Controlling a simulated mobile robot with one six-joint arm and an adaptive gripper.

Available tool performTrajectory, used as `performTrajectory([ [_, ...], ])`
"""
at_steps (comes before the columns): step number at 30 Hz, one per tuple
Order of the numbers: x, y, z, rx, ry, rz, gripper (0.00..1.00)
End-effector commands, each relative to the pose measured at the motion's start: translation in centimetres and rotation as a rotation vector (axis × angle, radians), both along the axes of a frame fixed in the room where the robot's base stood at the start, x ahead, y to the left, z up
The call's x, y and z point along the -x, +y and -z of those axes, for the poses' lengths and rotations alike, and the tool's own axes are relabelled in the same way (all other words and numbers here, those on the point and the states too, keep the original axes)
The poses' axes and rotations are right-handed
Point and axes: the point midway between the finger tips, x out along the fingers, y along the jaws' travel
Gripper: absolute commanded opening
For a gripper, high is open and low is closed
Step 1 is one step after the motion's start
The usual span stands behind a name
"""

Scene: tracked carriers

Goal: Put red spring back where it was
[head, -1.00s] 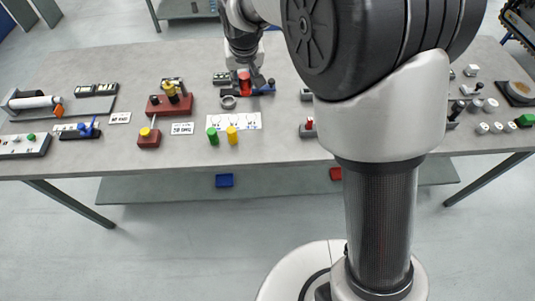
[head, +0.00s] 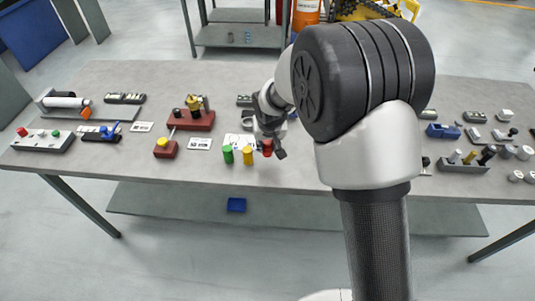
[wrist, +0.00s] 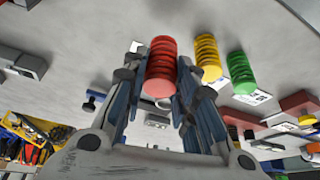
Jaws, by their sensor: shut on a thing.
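My gripper (head: 271,146) is shut on the red spring (head: 267,150). In the wrist view the red spring (wrist: 160,66) sits between the two fingers (wrist: 160,92), its coils showing beyond the fingertips. A yellow spring (head: 248,157) and a green spring (head: 228,155) stand to its left in the head view, near the table's front. They also show in the wrist view, yellow (wrist: 208,57) and green (wrist: 241,73), apart from the red one. I cannot tell whether the red spring touches the table.
A dark red block with yellow and black parts (head: 190,122) and a smaller red block (head: 165,151) stand to the left. A blue tray (head: 443,131) and a grey holder with pegs (head: 463,165) are at right. The front strip of the table (head: 210,178) is clear.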

Motion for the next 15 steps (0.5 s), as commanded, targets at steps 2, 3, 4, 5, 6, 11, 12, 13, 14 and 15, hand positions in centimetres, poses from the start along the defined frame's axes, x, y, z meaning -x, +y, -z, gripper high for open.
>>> performTrajectory([
  [2,0.0,0.0,0.6,0.001,0.001,-0.001,0.0],
  [3,0.1,0.0,1.0,0.002,0.002,-0.001,0.0],
  [4,0.1,0.0,1.4,0.002,0.003,-0.001,0.0],
  [5,0.1,0.0,1.9,0.001,0.004,-0.001,0.0],
  [6,0.1,0.0,2.6,0.001,0.003,-0.001,0.0],
  [11,0.0,0.0,4.5,0.001,0.001,-0.001,0.0],
  [12,0.0,0.0,4.5,0.0,0.0,-0.001,0.0],
  [13,0.0,0.0,4.4,0.0,-0.001,-0.001,0.0],
  [14,0.0,0.0,4.3,0.0,-0.001,-0.001,0.0],
  [15,0.0,0.0,4.3,0.0,-0.001,-0.001,0.0],
])
